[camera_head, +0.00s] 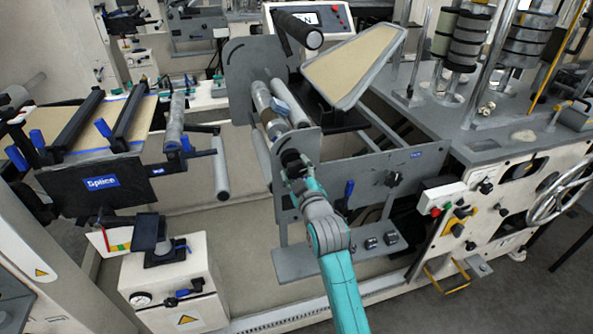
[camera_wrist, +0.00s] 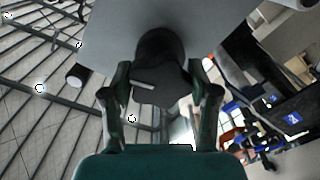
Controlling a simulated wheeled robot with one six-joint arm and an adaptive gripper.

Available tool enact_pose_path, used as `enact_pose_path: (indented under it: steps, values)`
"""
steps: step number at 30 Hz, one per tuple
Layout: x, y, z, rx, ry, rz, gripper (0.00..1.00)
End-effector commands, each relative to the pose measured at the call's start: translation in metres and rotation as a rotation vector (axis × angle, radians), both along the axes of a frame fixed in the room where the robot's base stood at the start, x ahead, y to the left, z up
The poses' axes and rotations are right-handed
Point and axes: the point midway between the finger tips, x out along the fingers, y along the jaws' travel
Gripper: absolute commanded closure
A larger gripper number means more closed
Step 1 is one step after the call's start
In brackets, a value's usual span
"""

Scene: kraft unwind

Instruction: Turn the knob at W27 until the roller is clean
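A dark lobed knob (camera_wrist: 160,80) projects from a grey plate (camera_wrist: 225,25) in the wrist view. My gripper (camera_wrist: 160,76) has one finger on each side of it, and both finger pads appear to touch its lobes. In the head view my gripper (camera_head: 293,168) is at the near side plate (camera_head: 312,146), and it hides most of the knob. Behind that plate a roller (camera_head: 262,98) runs back to the far plate, with a brown stretch and a grey-blue piece (camera_head: 288,103) beside it. I cannot read a W27 label, and part of the roller is hidden.
A Splice table (camera_head: 95,185) with blue clamps stands at the left. A brown-topped slanted panel (camera_head: 352,65) is behind the roller. A control face (camera_head: 490,205) with buttons and a handwheel (camera_head: 562,190) is at the right. A white cabinet (camera_head: 172,285) stands at lower left.

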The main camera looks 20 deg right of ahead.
Motion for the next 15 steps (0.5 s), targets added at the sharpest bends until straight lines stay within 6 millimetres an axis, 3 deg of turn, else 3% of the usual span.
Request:
enact_pose_path:
  steps: [1, 2, 8, 15]
  values:
    - [0.0001, 0.0001, -0.0001, 0.0, 0.0, 0.0, 0.67]
    - [0.0001, 0.0001, -0.0001, 0.0, 0.0, 0.0, 0.75]
    - [0.0001, 0.0002, -0.0001, 0.038, 0.0, 0.0, 0.75]
    - [0.0001, 0.0002, -0.0001, 0.297, 0.0, 0.0, 0.75]
